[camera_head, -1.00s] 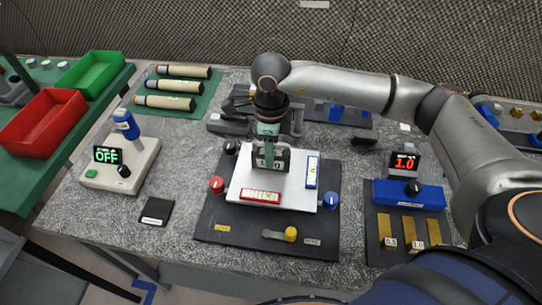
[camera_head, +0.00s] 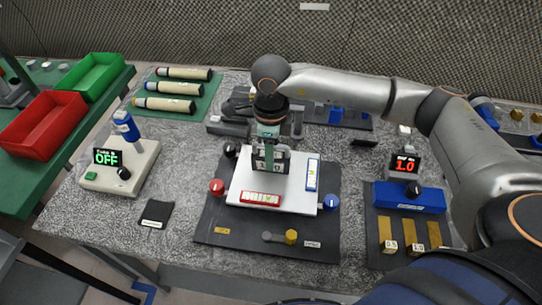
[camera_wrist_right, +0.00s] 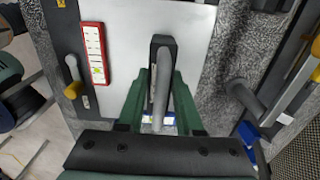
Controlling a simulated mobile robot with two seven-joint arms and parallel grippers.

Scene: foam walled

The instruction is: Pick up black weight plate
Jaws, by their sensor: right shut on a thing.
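I cannot tell whether the plate is clear of the platform. My left gripper is not in view.
The platform sits on a dark base with a red knob (camera_head: 216,187), a blue knob (camera_head: 330,202) and a yellow-tipped lever (camera_head: 291,237). A flat black pad (camera_head: 157,213) lies left. A blue device (camera_head: 410,196) with brass weights (camera_head: 414,234) stands right.

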